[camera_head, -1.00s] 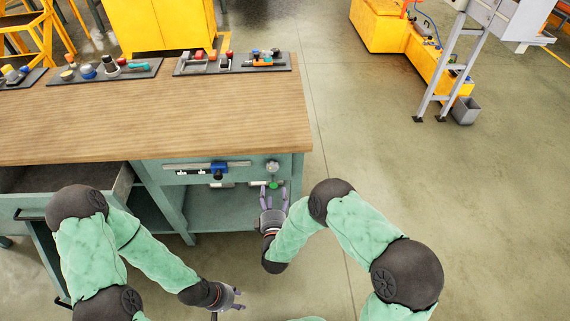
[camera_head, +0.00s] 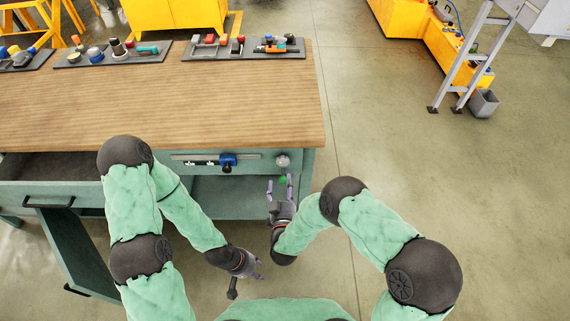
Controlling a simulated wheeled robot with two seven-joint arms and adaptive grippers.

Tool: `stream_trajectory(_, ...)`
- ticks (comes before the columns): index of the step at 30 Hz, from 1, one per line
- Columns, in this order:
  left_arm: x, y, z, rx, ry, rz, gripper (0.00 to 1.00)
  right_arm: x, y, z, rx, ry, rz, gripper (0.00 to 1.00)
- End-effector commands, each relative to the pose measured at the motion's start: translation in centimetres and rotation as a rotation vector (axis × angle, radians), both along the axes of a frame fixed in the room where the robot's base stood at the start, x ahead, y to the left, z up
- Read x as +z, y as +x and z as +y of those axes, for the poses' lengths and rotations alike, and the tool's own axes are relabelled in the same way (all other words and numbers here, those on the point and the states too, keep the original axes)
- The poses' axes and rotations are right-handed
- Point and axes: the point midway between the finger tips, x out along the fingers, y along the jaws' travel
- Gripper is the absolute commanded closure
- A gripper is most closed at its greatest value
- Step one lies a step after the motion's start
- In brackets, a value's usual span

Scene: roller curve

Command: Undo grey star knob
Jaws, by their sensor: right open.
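The grey star knob (camera_head: 283,160) is on the right end of the workbench's green front panel, just under the top's edge. My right gripper (camera_head: 280,180) is open just below and in front of it, fingers pointing up toward the bench. A small green piece (camera_head: 283,180) shows between or behind its fingers; I cannot tell if they touch it. My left gripper (camera_head: 259,270) is lower, in front of the bench and away from the knob. Its fingers look spread and empty.
The wooden bench top (camera_head: 150,105) carries tool trays at the back. A drawer (camera_head: 50,190) stands open at left, with an open cabinet door (camera_head: 80,255) below. Floor right of the bench is clear.

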Motion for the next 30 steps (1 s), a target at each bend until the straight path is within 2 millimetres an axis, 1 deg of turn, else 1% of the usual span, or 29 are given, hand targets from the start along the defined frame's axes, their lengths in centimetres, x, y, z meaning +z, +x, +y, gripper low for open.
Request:
stream_trajectory(1, -0.4, 0.0, 0.0, 0.0, 0.0, 0.0, 0.6, -0.1, 0.9, -0.1, -0.003, 0.001, -0.003, 0.31)
stream_trajectory(9, -1.7, 0.0, 0.0, 0.0, 0.0, 0.0, 0.6, -0.2, 5.7, -0.1, -0.003, -0.001, -0.002, 0.31)
stream_trajectory(12, -2.1, 0.0, 0.0, 0.0, 0.0, 0.0, 0.6, -0.2, 7.1, -0.1, -0.003, -0.001, -0.002, 0.31)
stream_trajectory(15, -2.3, 0.0, 0.0, 0.0, 0.0, 0.0, 0.6, -0.2, 8.1, -0.1, -0.002, -0.002, -0.001, 0.31)
stream_trajectory(21, -2.5, 0.0, 0.0, 0.0, 0.0, 0.0, 0.6, 0.0, 9.1, -0.1, -0.001, -0.003, 0.0, 0.31)
stream_trajectory(28, -2.5, 0.0, 0.0, 0.0, 0.0, 0.0, 0.6, 0.0, 9.1, -0.1, -0.001, -0.003, 0.0, 0.31)
stream_trajectory(29, -2.5, 0.0, 0.0, 0.0, 0.0, 0.0, 0.6, 0.0, 9.1, -0.1, -0.001, -0.003, 0.0, 0.34)
stream_trajectory(30, -2.5, 0.0, 0.0, 0.0, 0.0, 0.0, 0.6, 0.0, 9.1, -0.1, -0.001, -0.003, 0.0, 0.45)
